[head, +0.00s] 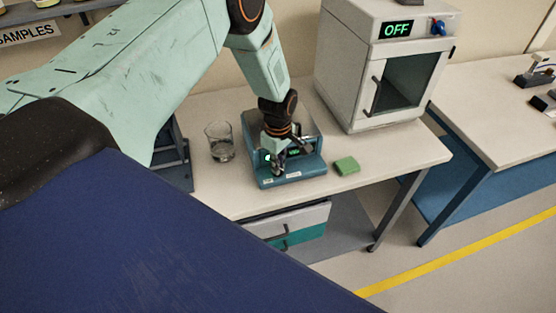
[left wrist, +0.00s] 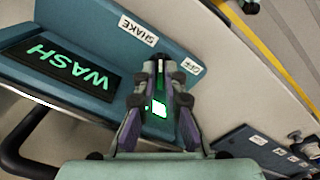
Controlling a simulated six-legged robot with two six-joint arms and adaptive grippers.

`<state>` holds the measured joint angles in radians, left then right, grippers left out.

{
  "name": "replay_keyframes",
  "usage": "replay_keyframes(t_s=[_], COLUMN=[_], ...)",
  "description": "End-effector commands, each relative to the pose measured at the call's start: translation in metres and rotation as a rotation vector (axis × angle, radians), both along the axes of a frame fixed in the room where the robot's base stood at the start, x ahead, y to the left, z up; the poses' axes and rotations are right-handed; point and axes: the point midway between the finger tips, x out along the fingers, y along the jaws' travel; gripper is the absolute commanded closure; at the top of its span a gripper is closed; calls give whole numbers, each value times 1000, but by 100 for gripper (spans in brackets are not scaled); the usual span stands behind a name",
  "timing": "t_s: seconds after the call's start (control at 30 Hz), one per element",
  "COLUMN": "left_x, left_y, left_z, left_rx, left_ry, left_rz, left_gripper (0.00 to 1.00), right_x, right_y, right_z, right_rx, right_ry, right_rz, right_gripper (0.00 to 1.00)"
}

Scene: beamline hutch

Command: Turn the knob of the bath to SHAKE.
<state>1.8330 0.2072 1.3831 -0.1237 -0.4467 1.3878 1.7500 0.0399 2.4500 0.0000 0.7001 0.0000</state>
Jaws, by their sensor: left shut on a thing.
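The bath (head: 308,170) is a blue-teal box with a sloped front on the white bench. In the left wrist view its front panel (left wrist: 95,25) carries a dark display (left wrist: 60,68) reading WASH in green, a SHAKE label (left wrist: 137,30) and an OFF label (left wrist: 190,67). My left gripper (head: 277,170) reaches down to the bath's front. In the left wrist view the fingers (left wrist: 158,75) are closed together at the panel, below the two labels, shut on the knob. My right gripper is out of view.
A glass beaker (head: 220,143) stands left of the bath, and a green sponge (head: 347,165) lies to its right. A white oven (head: 350,70) with an OFF display (head: 397,30) stands behind at right. The bench's right front corner (head: 420,155) is clear.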

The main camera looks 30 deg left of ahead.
Motion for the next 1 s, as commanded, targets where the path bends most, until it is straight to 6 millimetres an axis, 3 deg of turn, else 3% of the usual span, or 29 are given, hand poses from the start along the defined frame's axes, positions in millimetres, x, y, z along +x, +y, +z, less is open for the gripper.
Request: replay_keyframes(t_s=[0.77, 0.8, 1.0], left_x=[-4, -4, -3], left_y=[-1, -1, 0], left_z=[-3, -3, -2], left_rx=[-1, -1, 0], left_ry=[11, 11, 7], left_rz=[104, 104, 103], left_gripper=[100, 89, 72], right_x=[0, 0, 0], right_y=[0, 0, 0], right_z=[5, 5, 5], right_rx=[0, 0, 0], right_ry=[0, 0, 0], right_rz=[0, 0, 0], right_gripper=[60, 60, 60])
